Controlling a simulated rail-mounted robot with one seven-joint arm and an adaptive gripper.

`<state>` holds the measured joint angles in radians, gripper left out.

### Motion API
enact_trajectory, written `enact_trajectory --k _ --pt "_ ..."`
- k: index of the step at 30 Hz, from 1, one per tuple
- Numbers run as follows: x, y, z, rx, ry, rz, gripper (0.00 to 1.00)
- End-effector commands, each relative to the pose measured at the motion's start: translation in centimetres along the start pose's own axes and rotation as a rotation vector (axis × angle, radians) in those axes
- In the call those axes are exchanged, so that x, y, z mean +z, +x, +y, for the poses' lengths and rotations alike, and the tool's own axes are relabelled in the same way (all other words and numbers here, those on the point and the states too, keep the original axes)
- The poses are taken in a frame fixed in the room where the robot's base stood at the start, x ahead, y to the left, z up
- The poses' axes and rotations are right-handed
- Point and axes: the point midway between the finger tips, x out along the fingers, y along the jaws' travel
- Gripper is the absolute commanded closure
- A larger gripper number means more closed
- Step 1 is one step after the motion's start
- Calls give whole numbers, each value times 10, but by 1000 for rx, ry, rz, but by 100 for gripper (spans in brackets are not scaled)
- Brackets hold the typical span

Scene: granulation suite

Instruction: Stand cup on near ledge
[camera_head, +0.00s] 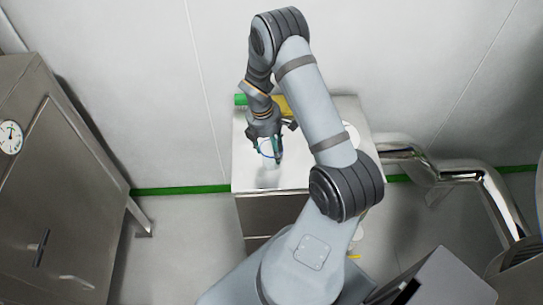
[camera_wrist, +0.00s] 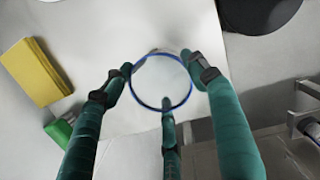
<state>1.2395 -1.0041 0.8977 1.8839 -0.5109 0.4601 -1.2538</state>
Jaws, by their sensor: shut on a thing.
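The cup (camera_wrist: 161,82) is pale and see-through with a blue rim. In the wrist view its round mouth faces the camera, between three teal fingers. My gripper (camera_wrist: 160,77) is shut on it, with fingertips at the rim on several sides. In the head view my gripper (camera_head: 268,141) points down and holds the cup (camera_head: 267,149) over the front left part of a steel cabinet top (camera_head: 243,178). I cannot tell whether the cup's base touches that surface. The near ledge cannot be made out as a separate part.
A yellow block (camera_wrist: 36,72) and a green piece (camera_wrist: 62,129) lie left in the wrist view. A dark round thing (camera_wrist: 258,12) is at top right. Steel pipework (camera_head: 455,165) stands right of the cabinet, and a steel unit with a gauge (camera_head: 45,190) stands left.

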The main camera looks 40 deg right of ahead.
Motion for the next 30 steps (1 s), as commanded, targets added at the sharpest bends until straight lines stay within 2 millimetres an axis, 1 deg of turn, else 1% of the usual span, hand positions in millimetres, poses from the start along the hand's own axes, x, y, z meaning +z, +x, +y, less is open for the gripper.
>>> enact_trajectory --k 1,8,11,12,20,23,26,30 --pt "0 0 0 0 0 0 52" --pt "0 0 0 -1 0 0 65" --pt "0 0 0 -1 0 0 66" --pt "0 0 0 -1 0 0 70" --pt "0 -2 0 0 0 0 70" --pt "1 -7 0 1 0 -1 70" --pt "2 -16 1 2 1 0 70" --pt "5 -38 2 5 1 0 70"
